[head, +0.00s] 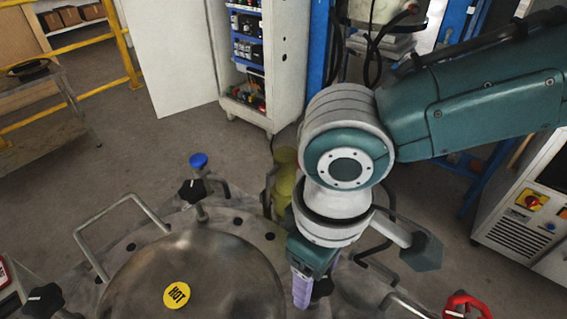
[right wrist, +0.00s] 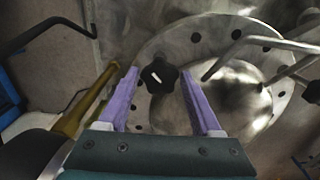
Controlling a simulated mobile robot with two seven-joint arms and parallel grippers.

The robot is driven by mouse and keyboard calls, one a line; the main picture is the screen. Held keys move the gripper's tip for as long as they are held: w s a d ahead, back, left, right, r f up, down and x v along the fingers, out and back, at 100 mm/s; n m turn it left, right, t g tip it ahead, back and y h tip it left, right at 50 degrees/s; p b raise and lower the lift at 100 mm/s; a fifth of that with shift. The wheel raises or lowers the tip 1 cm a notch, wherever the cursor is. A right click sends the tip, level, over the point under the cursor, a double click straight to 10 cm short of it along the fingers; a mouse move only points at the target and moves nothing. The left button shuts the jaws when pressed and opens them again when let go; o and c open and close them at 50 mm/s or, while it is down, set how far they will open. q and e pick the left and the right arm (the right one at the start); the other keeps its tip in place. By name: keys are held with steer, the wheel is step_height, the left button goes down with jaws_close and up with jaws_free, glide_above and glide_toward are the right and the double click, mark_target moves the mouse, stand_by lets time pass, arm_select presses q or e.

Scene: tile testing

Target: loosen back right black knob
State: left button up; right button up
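The back right black knob (right wrist: 160,76) is star-shaped with a white mark and sits on the metal flange at the lid's rim. In the right wrist view it shows between the two purple fingers of my right gripper (right wrist: 159,88), which is open. I cannot tell whether either finger touches the knob. In the head view my right gripper (head: 302,290) points down at the right of the domed lid (head: 215,265), and the knob (head: 322,290) is partly hidden behind it. My left gripper is not in view.
Other black knobs stand at the back left (head: 192,190) and front left (head: 42,299). A blue knob (head: 198,160) and a red knob (head: 467,304) are nearby. A bent metal handle (head: 118,222) rises at the left. A yellow-green part (head: 285,180) stands behind the flange.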

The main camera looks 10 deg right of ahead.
jaws_close()
stand_by(0.3)
steer(key=shift+n, duration=0.3)
steer(key=n+p, duration=0.1)
steer(key=n, duration=0.2)
steer(key=shift+n, duration=0.3)
steer(key=n, duration=0.4)
steer(key=shift+n, duration=0.3)
steer(key=n, duration=0.4)
steer(key=shift+n, duration=2.5)
